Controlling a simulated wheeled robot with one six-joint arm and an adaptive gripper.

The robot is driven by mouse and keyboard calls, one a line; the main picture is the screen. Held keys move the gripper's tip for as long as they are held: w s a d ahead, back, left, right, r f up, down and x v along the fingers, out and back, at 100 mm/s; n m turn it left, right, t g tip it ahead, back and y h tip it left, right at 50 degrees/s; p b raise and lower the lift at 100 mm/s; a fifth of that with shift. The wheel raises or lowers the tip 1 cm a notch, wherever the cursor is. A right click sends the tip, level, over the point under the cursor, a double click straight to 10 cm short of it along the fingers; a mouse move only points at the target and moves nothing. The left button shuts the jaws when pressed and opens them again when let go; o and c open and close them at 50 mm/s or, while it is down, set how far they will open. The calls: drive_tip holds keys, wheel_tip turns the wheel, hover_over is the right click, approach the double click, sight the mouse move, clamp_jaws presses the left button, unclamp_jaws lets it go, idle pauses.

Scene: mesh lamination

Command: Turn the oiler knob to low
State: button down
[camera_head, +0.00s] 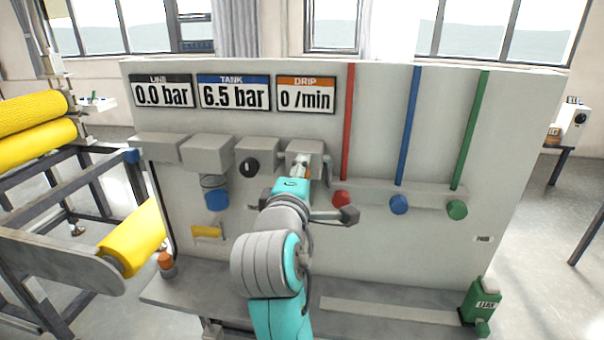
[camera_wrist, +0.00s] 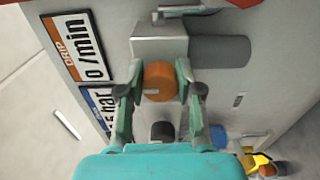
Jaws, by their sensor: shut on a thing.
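The oiler knob is the orange round knob (camera_wrist: 159,83) on the front of a grey block (camera_wrist: 160,42), near the DRIP display. A small dark mark shows on its face; I cannot read its setting. My gripper (camera_wrist: 159,74) is shut on the knob, one finger at each side. In the head view my gripper (camera_head: 303,170) is at the block below the DRIP display (camera_head: 306,95), which reads 0 /min. The arm and gripper hide most of the knob there.
A black knob (camera_head: 249,167) on a block and a blue bowl (camera_head: 216,197) are to the left. Red (camera_head: 341,199), blue (camera_head: 399,204) and green knobs (camera_head: 457,209) are to the right. A green LEAK box (camera_head: 482,302) stands on the ledge. The TANK display (camera_head: 233,93) reads 6.5 bar.

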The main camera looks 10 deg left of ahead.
idle(0.4)
drive_tip(key=c, duration=0.7)
unclamp_jaws()
drive_tip(key=shift+c, duration=0.2)
drive_tip(key=s, duration=1.2)
drive_tip(key=shift+a, duration=0.25)
drive_tip(key=shift+f, duration=0.15)
